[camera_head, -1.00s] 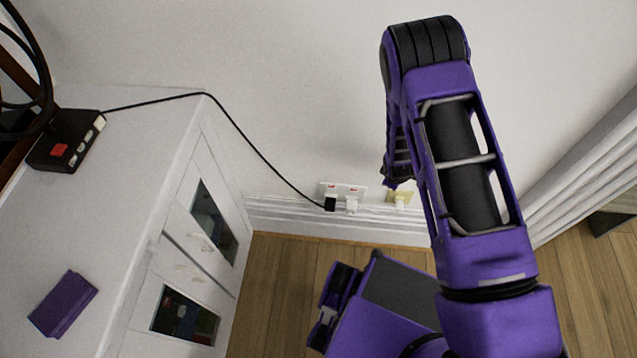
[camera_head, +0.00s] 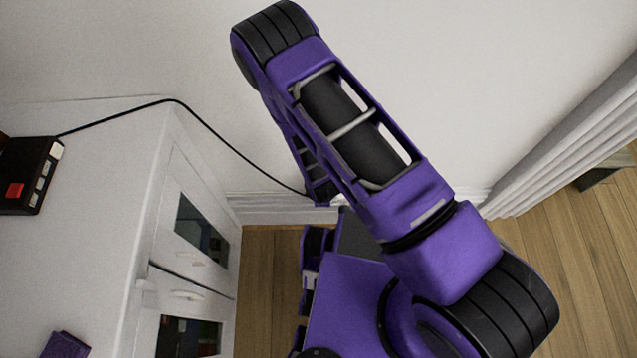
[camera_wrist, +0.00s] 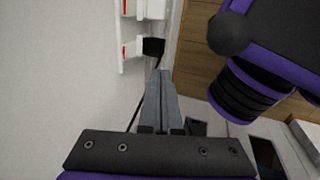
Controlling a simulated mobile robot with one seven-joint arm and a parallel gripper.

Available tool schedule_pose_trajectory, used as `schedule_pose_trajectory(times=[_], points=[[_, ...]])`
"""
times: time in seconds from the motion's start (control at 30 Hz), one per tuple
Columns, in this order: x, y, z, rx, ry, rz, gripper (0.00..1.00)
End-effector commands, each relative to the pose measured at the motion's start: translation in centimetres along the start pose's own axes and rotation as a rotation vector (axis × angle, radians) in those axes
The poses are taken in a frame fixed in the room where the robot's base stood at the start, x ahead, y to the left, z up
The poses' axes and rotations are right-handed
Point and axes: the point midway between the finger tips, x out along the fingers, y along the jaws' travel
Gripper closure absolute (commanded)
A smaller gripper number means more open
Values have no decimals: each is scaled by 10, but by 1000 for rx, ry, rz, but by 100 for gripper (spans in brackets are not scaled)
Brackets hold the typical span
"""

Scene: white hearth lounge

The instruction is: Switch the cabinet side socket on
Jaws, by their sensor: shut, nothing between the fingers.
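The double wall socket (camera_wrist: 127,62) shows in the wrist view at the top, on the white wall. A black plug (camera_wrist: 153,46) sits in its cabinet side outlet, with a red-marked switch (camera_wrist: 124,51) beside it. A white plug (camera_wrist: 134,8) is in the other outlet, near another red-marked switch (camera_wrist: 124,7). My gripper (camera_wrist: 161,73) is shut and empty, its tips just below the black plug in the picture; whether they touch anything is unclear. In the head view my arm hides the socket and the fingertips.
The white cabinet (camera_head: 150,215) with glass doors stands at left. On it are a black box with a red button (camera_head: 28,175) and a purple item (camera_head: 66,344). A black cable (camera_head: 235,150) runs down the wall. Curtain (camera_head: 560,150) at right; wooden floor (camera_head: 540,260) is open there.

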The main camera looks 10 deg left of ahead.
Motion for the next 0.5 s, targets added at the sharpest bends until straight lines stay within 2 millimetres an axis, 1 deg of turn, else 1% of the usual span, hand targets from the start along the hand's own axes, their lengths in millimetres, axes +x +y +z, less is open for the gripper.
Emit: schedule_pose_trajectory(times=[0.03, 0.3, 0.37, 0.4, 0.43, 0.5], points=[[12, -2, 1, 2, -1, -1, 100], [72, -1, 1, 2, 0, -1, 100], [83, -2, 1, 2, 0, -2, 100], [88, 2, 0, 3, 1, 1, 100], [88, 10, 0, 4, 2, 4, 100], [92, 19, 0, 4, 1, 3, 100]])
